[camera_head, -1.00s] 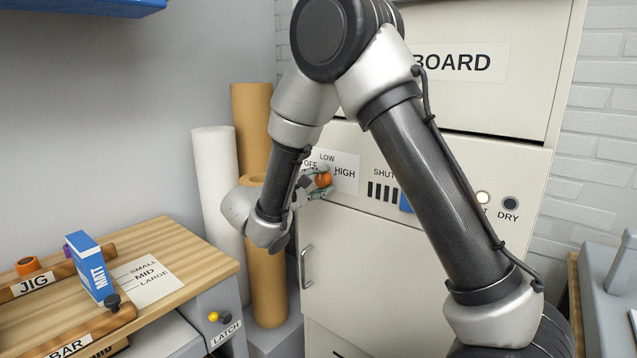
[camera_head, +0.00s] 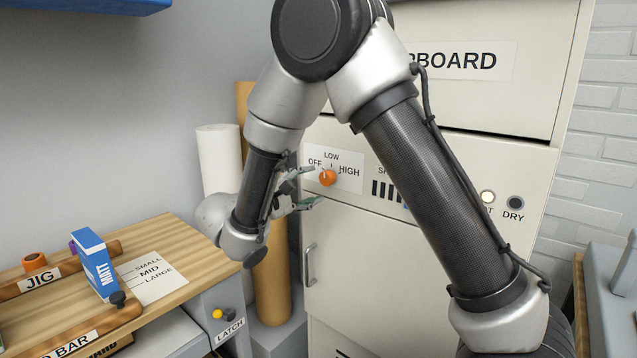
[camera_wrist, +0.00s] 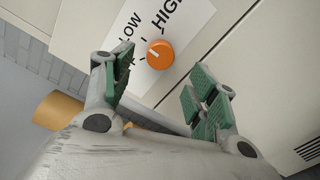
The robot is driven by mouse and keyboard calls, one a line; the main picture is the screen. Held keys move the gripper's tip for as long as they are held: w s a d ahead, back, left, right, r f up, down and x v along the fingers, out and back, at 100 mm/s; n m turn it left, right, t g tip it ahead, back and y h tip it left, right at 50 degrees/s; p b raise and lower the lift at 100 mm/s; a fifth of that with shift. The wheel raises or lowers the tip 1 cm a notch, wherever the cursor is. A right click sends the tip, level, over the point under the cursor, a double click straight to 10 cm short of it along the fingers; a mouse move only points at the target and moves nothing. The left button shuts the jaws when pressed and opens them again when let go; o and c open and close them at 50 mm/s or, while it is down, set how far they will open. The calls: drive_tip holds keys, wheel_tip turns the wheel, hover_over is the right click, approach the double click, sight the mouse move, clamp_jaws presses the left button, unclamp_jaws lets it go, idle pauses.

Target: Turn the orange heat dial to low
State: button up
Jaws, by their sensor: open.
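The orange heat dial (camera_head: 327,177) sits on the cabinet's front panel, below the LOW label and between OFF and HIGH. In the wrist view the dial (camera_wrist: 160,55) shows a pale pointer mark aimed roughly toward LOW. My gripper (camera_head: 309,187) is open and stands to the left of the dial, apart from it. In the wrist view my gripper (camera_wrist: 163,80) has its green-padded fingers spread with nothing between them, and the dial lies beyond the fingertips. The OFF label is hidden by a finger there.
The label plate (camera_head: 348,170) surrounds the dial. A cabinet door handle (camera_head: 309,265) is below it. Paper rolls (camera_head: 217,160) stand behind my wrist. A wooden bench (camera_head: 185,250) with a blue MATT box (camera_head: 96,265) is at the left.

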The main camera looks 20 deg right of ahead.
drive_tip(key=v, duration=0.5)
drive_tip(key=shift+s+a, duration=0.1)
drive_tip(key=shift+a, duration=0.05)
drive_tip(key=s+d+f+g+y, duration=0.3)
drive_tip(key=s+d+g, duration=0.2)
drive_tip(key=s+d, duration=0.15)
drive_tip(key=s+d+f+g+y, duration=0.3)
drive_tip(key=s+d+f+g, duration=0.15)
drive_tip(key=s+d, duration=0.2)
drive_tip(key=s+d+r+m+t+y, duration=0.3)
drive_tip(key=s+d+r+m+y, duration=0.5)
drive_tip(key=s+d+r+m, duration=0.3)
drive_tip(key=s, duration=0.3)
drive_tip(key=shift+s+d+t+y, duration=0.2)
drive_tip(key=shift+d+t+y, duration=0.05)
drive_tip(key=shift+t+y, duration=0.1)
